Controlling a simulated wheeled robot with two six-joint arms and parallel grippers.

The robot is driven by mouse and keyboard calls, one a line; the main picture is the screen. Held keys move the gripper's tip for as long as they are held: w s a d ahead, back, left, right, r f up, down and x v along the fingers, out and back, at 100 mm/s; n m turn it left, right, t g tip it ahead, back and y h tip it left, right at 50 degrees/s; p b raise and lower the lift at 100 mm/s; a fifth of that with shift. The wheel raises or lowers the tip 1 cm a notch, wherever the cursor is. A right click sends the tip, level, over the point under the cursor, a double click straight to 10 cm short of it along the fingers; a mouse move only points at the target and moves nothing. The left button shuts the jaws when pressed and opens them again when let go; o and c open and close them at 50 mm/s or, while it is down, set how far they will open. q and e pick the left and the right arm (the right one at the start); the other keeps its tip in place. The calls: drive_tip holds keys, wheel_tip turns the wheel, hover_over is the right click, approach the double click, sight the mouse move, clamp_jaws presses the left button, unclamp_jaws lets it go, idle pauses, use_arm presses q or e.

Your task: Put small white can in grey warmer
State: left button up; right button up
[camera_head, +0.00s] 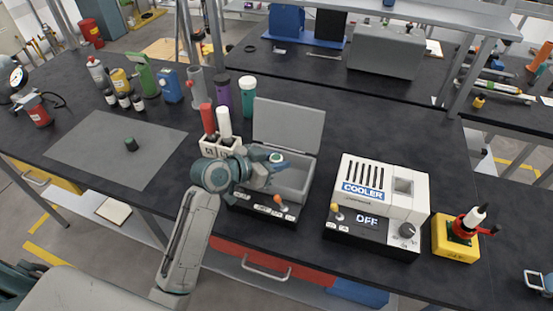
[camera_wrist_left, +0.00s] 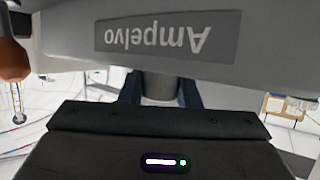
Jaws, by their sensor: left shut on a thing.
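The grey warmer (camera_head: 300,185) stands on the dark bench with its lid (camera_head: 288,126) raised. Its black base has an orange-knobbed lever (camera_head: 278,203) on the front. My left gripper (camera_head: 270,163) is at the warmer's left side, by the opening. It is shut on a small white can (camera_head: 276,157) with a green top, of which only a little shows. I cannot tell whether the can is above the opening or inside it. The wrist view shows mostly grey and black casing, and the can does not show clearly there. My right gripper is not in view.
A white cooler (camera_head: 385,187) reading OFF stands to the right, with a yellow-based device (camera_head: 455,238) beyond it. A white rack with red and white bottles (camera_head: 220,146) is close on the left. Purple (camera_head: 223,92) and white-teal (camera_head: 247,97) bottles stand behind. The grey mat (camera_head: 100,150) is mostly clear.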

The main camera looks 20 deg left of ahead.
use_arm(q)
drive_tip(key=o, duration=0.9)
drive_tip(key=shift+o, duration=0.2)
drive_tip(key=shift+r, duration=0.1)
drive_tip(key=shift+r, duration=0.35)
drive_tip(key=shift+r+p, duration=0.5)
drive_tip(key=shift+p, duration=0.05)
drive_tip(key=b+v, duration=0.2)
drive_tip(key=v, duration=0.9)
drive_tip(key=shift+s+a+b, duration=0.2)
drive_tip(key=shift+s+b, duration=0.2)
drive_tip(key=shift+s, duration=0.05)
